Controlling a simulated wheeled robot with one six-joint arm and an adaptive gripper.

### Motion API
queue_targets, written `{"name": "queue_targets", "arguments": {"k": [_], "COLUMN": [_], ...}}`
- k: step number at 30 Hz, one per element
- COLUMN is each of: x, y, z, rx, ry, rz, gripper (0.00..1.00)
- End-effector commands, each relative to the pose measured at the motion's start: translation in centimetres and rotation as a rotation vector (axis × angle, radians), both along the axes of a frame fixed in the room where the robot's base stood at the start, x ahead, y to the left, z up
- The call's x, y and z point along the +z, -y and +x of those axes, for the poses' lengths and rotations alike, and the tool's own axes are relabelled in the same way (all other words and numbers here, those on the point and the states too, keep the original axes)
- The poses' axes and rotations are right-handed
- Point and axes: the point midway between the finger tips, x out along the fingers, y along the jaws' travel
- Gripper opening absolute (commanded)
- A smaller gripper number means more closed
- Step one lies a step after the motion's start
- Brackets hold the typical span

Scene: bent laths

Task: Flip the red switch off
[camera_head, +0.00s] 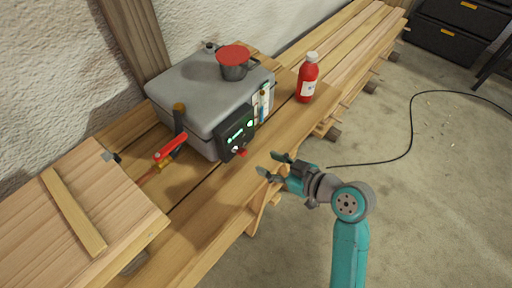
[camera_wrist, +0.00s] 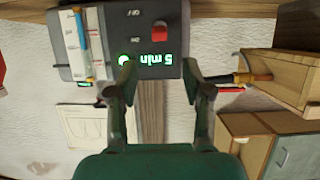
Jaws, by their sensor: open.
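The red switch (camera_head: 242,153) is at the lower edge of the black control panel (camera_head: 236,132) on the front of a grey box (camera_head: 205,90). In the wrist view, which shows the panel upside down, the red switch (camera_wrist: 159,30) sits beside the ON and OFF labels and near a lit green "5 min" display (camera_wrist: 157,59). I cannot tell which way it is set. My gripper (camera_head: 270,164) is open and empty, in front of the panel and slightly right of the switch, apart from it. Its fingers (camera_wrist: 158,70) are spread in the wrist view.
A red-handled valve (camera_head: 170,148) is left of the panel. A pot with a red lid (camera_head: 234,65) stands on the box. A red bottle (camera_head: 307,80) stands on the wooden bench (camera_head: 205,203) to the right. A cable (camera_head: 411,130) lies on the floor.

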Motion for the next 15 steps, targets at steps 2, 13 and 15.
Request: {"name": "queue_targets", "arguments": {"k": [2,13,15], "x": [0.0,-2.1,-2.6], "y": [-0.3,-4.4,-5.2], "z": [0.2,3.3,4.0], "rx": [0.007,0.008,0.007], "ry": [0.001,0.001,0.000], "rz": [-0.001,-0.001,-0.001], "gripper": [0.50,0.50,0.50]}}
